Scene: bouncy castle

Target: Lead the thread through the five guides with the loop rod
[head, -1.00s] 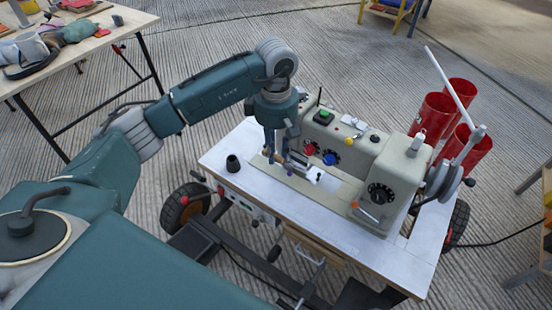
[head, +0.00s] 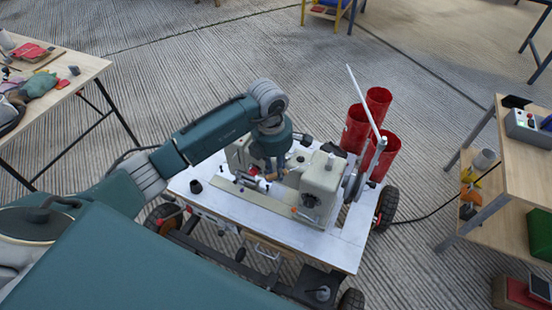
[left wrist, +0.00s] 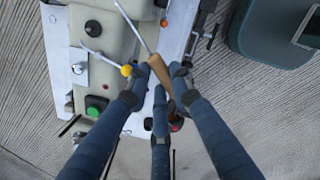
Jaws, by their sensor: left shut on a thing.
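The beige sewing machine (head: 322,180) stands on a white-topped cart (head: 330,243); it also fills the upper left of the left wrist view (left wrist: 115,50). My left gripper (head: 270,172) is over the machine and hides part of it. In the left wrist view its three fingers (left wrist: 160,85) are shut on a wooden handle (left wrist: 159,70), apparently the loop rod's. A thin metal rod (left wrist: 132,27) runs from this handle to the top edge, its tip not clear. I cannot make out the thread or single guides. My right gripper is not in view.
Red cylinders (head: 380,103) stand behind the machine beside a tall pale bar (head: 364,100). A small black cone (head: 195,187) sits on the cart's left end. Tables (head: 75,65) stand left and a shelved bench (head: 525,155) right, with floor between.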

